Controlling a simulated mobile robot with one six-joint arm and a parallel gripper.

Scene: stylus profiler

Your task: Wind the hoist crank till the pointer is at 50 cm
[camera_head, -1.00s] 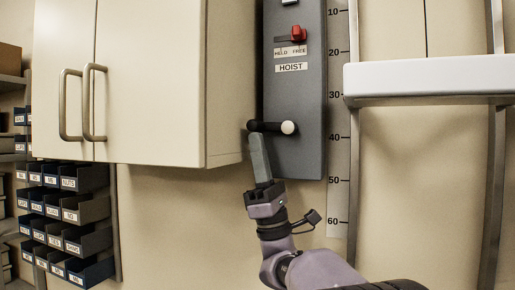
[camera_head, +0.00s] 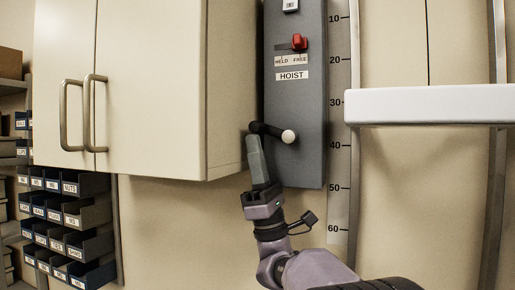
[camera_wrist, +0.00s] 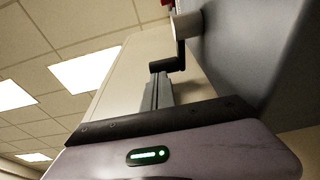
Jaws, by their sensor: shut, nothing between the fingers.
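The hoist panel (camera_head: 299,110) is a tall grey box with a HOIST label. Its crank has a cream hub (camera_head: 288,136) and a black arm (camera_head: 270,130) reaching left and slightly up to a dark handle end. My gripper (camera_head: 255,141) is shut and empty, its fingertips just below that handle end, appearing to touch it. The wrist view shows the shut fingers (camera_wrist: 157,92) close beneath the black crank (camera_wrist: 168,66). The scale (camera_head: 338,190) runs from 10 at the top to 60 below. The white platform (camera_head: 430,105) spans roughly 27 to 35; I cannot make out a separate pointer.
A red lever (camera_head: 299,42) on the panel is at FREE. A cream cabinet (camera_head: 150,90) stands close left of the crank and gripper. Labelled bins (camera_head: 75,215) are at the lower left. Bare wall lies below the cabinet.

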